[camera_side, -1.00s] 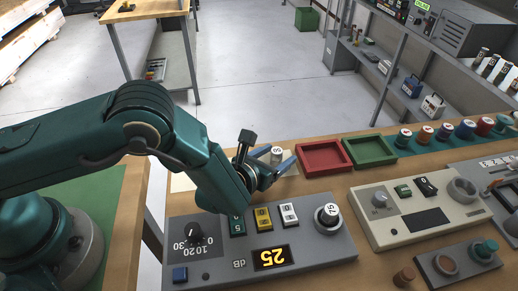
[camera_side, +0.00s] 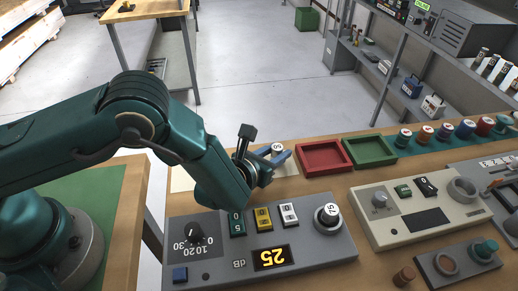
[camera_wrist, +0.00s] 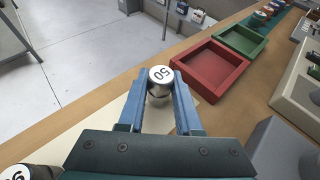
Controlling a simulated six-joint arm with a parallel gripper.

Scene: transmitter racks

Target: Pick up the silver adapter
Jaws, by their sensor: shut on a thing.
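The silver adapter (camera_wrist: 159,85) is a short metal cylinder with a white top marked 50. It also shows in the side view (camera_side: 278,148). My gripper (camera_side: 280,158) has its blue fingers closed on the adapter's two sides, and the wrist view shows the fingers (camera_wrist: 160,95) pressing it from left and right. The adapter is upright over the pale mat (camera_side: 182,180) at the bench's far edge. I cannot tell whether its base touches the mat.
A red tray (camera_side: 323,171) and a green tray (camera_side: 369,167), both empty, stand to the right. A grey panel (camera_side: 335,245) with a knob, switches and a display reading 25 lies in front. A beige unit (camera_side: 447,231) and several coloured knobs stand farther right.

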